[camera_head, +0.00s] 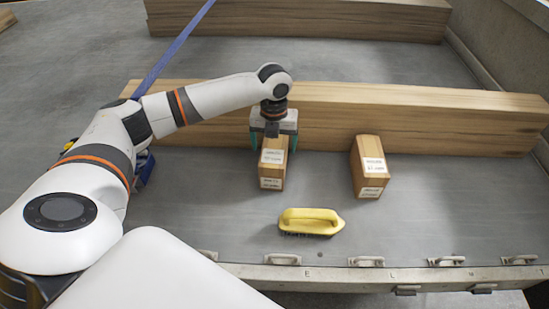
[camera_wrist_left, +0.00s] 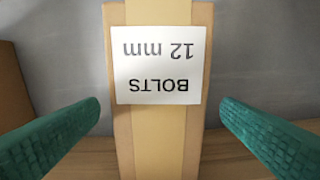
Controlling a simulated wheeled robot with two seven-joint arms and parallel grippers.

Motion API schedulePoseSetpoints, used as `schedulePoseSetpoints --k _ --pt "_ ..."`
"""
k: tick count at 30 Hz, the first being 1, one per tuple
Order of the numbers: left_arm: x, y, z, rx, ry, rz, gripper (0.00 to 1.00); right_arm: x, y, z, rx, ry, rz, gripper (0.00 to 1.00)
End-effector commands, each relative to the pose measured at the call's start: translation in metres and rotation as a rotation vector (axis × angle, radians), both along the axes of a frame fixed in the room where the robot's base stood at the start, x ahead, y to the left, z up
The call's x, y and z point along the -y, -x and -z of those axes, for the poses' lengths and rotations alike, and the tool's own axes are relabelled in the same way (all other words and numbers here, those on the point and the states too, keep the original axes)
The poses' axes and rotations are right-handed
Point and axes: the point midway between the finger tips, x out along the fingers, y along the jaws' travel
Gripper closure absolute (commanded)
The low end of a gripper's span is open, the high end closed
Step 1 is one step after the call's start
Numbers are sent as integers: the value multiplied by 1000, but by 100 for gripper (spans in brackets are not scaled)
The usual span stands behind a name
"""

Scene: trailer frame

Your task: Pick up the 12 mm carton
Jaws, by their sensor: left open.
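The 12 mm carton (camera_head: 271,174) is a brown box standing on the grey trailer bed, in front of a long wooden beam. In the left wrist view its top (camera_wrist_left: 158,130) carries a white label (camera_wrist_left: 157,65) reading "BOLTS 12 mm", upside down. My left gripper (camera_head: 273,143) is over the carton's far part, with its green fingers open, one on each side. In the left wrist view a gap shows between the carton and each finger. My right gripper is not in view.
A second labelled carton (camera_head: 370,168) stands to the right. A yellow brush (camera_head: 310,221) lies nearer the front edge. The long beam (camera_head: 430,118) lies close behind the cartons. A blue strap (camera_head: 178,46) runs at the left. The bed at the right front is clear.

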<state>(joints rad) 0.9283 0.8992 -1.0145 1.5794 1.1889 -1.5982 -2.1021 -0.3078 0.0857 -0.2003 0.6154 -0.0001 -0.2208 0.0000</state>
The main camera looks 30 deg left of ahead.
Motion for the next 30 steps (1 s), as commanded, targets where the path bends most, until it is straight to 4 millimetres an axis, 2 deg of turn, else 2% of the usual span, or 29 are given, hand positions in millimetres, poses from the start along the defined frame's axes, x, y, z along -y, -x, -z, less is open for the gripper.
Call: schedulePoseSetpoints --k 9,18,20,30 --pt "-1 -4 44 -2 0 0 13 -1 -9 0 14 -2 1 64" --pt "-1 -4 49 1 0 1 13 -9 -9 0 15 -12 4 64" --pt "-1 -4 49 0 0 1 21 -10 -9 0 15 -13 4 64" --pt "-1 -4 49 0 -1 0 77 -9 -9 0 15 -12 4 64"
